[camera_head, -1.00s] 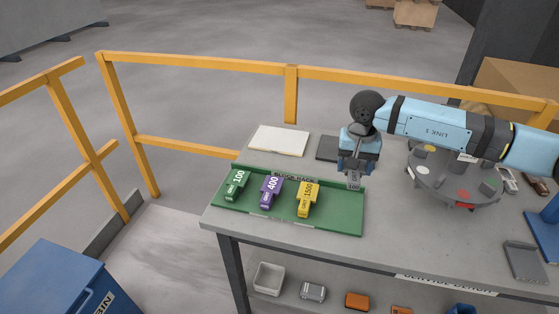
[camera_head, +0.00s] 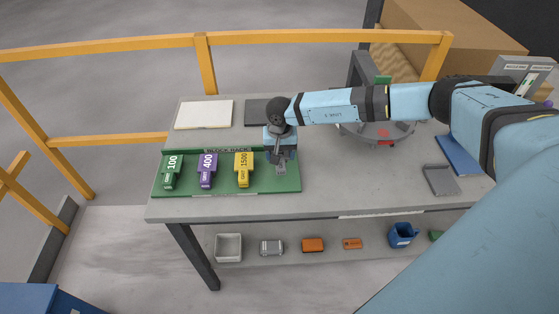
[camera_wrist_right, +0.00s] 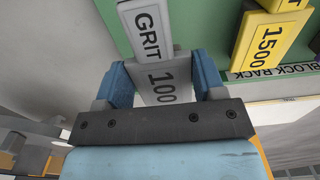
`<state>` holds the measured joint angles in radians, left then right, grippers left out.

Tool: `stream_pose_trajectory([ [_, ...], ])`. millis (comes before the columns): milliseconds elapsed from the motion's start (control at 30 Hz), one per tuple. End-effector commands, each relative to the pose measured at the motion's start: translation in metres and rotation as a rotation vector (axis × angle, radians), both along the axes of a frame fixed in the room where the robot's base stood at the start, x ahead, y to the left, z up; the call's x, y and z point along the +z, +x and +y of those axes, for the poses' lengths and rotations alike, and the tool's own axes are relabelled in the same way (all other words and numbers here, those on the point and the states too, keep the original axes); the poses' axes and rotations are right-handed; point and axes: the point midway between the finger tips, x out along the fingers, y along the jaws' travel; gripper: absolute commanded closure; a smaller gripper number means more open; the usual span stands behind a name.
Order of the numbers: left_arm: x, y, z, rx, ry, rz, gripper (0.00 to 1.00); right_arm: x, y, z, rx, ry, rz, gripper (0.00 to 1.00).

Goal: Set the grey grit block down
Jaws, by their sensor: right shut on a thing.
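My right gripper (camera_head: 281,158) is at the right end of the green block rack (camera_head: 224,194). It is shut on the grey grit block (camera_head: 282,169), which also shows between the fingers in the right wrist view (camera_wrist_right: 152,32). The block's label reads GRIT and a number starting with 100; the rest is hidden. The block is over the free right part of the rack; I cannot tell whether it touches it. Green (camera_head: 172,171), purple (camera_head: 208,170) and yellow (camera_head: 244,169) blocks stand in the rack to its left. My left gripper is not in view.
A white sheet (camera_head: 204,114) and a dark pad (camera_head: 263,112) lie behind the rack. A round turntable (camera_head: 376,134) stands to the right, partly behind my arm. A grey tray (camera_head: 441,180) lies further right. Yellow railing (camera_head: 100,45) runs behind the bench.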

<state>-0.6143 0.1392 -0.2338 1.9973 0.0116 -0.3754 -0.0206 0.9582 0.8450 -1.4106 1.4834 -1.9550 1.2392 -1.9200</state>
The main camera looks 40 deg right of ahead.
Motion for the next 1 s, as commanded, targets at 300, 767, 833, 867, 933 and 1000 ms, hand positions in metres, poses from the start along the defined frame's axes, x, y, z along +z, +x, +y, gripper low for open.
stream_pose_trajectory([
  [300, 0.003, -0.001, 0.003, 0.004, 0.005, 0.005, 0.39, -0.037, 0.0, 0.001, 0.0, 0.0, 0.001, 0.65],
  [767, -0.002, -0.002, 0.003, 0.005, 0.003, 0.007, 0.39, -0.048, 0.0, 0.0, 0.0, 0.0, -0.001, 0.32],
  [833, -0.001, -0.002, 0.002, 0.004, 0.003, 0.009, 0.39, -0.047, 0.0, 0.0, 0.0, 0.0, -0.001, 0.16],
  [867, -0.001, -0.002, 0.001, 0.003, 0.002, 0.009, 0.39, -0.047, 0.0, 0.0, 0.0, 0.0, -0.001, 0.11],
  [933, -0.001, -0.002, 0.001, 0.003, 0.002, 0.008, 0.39, -0.047, 0.0, 0.0, 0.0, 0.0, -0.001, 0.11],
  [1000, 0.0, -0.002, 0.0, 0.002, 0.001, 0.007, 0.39, -0.047, 0.0, 0.0, 0.0, 0.0, -0.001, 0.11],
])
